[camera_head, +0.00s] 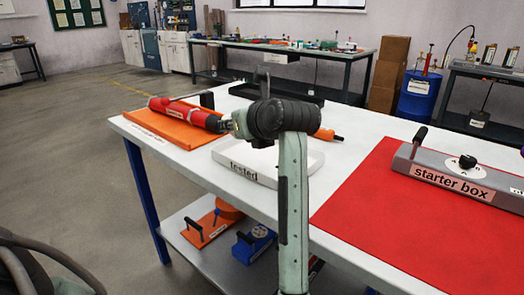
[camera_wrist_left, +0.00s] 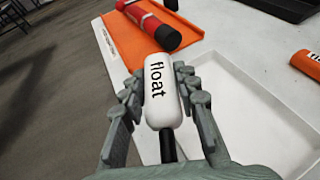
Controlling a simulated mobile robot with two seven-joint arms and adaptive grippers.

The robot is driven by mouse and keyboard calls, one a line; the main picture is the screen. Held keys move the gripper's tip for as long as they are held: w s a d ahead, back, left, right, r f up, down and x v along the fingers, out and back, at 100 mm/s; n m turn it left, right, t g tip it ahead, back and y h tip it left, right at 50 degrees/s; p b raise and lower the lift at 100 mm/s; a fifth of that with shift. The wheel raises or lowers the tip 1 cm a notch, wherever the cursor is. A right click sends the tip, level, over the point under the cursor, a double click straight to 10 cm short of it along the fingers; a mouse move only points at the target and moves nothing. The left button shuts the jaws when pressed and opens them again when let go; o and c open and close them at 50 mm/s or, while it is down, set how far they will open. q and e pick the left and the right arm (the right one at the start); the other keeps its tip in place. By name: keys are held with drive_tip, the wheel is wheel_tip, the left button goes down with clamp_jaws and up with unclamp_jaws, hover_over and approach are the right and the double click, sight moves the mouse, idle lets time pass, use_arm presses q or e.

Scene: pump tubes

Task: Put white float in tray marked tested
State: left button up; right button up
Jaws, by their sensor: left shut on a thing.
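The white float (camera_wrist_left: 160,95), lettered "float", is between the fingers of my left gripper (camera_wrist_left: 162,84) in the left wrist view. The gripper is shut on it, with a black rod showing at the float's near end. In the head view my left gripper (camera_head: 232,123) is above the table by the tray's far left side, and the float cannot be made out there. The white tray marked tested (camera_head: 243,170) lies on the table; its floor also shows right of the float in the wrist view (camera_wrist_left: 250,110). My right gripper is not in view.
An orange tray (camera_head: 158,128) with a red tube (camera_head: 185,112) lies left of the white tray. An orange-handled piece (camera_head: 328,135) lies beyond it. A red mat (camera_head: 375,215) with a grey starter box (camera_head: 465,180) covers the right. Orange and blue parts sit on the lower shelf.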

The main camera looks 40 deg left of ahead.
use_arm(q)
hover_over(264, 157)
drive_tip(key=f, duration=0.4)
drive_tip(key=shift+s+f, duration=0.2)
drive_tip(key=shift+f, duration=0.15)
drive_tip(key=shift+w+d+f, duration=0.1)
drive_tip(key=shift+w+f, duration=0.05)
drive_tip(key=shift+f, duration=0.05)
wheel_tip(264, 157, down, 3)
drive_tip(key=shift+f+p, duration=0.2)
drive_tip(key=shift+p, duration=0.1)
drive_tip(key=shift+f, duration=0.35)
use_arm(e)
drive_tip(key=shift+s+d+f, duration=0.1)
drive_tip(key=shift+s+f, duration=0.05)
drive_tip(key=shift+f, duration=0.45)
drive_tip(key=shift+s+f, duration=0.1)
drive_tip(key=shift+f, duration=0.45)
use_arm(q)
drive_tip(key=o, duration=1.2)
drive_tip(key=shift+c, duration=0.2)
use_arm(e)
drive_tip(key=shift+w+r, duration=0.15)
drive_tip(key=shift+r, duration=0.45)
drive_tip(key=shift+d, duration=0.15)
